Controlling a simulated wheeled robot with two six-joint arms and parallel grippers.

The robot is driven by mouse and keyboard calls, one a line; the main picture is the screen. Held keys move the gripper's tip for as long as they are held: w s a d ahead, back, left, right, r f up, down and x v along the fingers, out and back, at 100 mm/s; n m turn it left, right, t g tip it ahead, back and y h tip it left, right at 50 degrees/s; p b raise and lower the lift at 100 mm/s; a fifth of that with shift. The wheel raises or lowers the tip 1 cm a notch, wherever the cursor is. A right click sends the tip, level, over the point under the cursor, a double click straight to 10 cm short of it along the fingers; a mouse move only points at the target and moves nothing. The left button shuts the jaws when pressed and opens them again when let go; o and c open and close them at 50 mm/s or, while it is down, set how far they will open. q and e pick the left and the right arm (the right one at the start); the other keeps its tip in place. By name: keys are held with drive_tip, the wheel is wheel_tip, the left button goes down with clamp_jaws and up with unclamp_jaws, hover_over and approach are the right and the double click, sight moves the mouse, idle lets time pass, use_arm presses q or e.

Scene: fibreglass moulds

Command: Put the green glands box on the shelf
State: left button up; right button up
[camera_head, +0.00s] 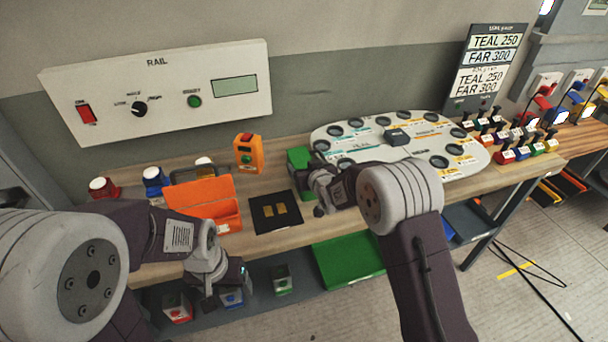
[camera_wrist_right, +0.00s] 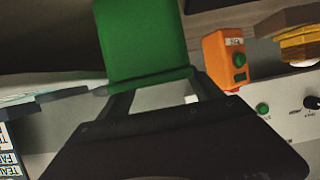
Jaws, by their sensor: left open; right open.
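A green box (camera_head: 300,158) stands on the bench, left of the white oval board; it seems to be the glands box, but I read no label on it. My right gripper (camera_head: 322,192) is open at its near side and hides part of it. In the right wrist view the green box (camera_wrist_right: 145,40) is large, right in front of the open fingers (camera_wrist_right: 155,85); I cannot tell whether they touch it. My left gripper (camera_head: 222,280) is open and low at the bench's front edge, near the lower shelf (camera_head: 255,308). The shelf bears a green mat (camera_head: 345,260) and several small boxes.
An orange tote (camera_head: 205,200), a black mat with gold pieces (camera_head: 260,218) and an orange device (camera_head: 248,153) stand left of the green box. The oval board (camera_head: 350,140) with cups is at its right. A rail control panel (camera_head: 160,90) is on the wall behind.

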drive_tip(key=x, duration=0.2)
drive_tip(key=shift+w+f, duration=0.2)
drive_tip(key=shift+s+r, duration=0.15)
drive_tip(key=c, duration=1.5)
wheel_tip(320, 180, up, 10)
drive_tip(key=shift+r+p, duration=0.35)
drive_tip(key=shift+p, duration=0.05)
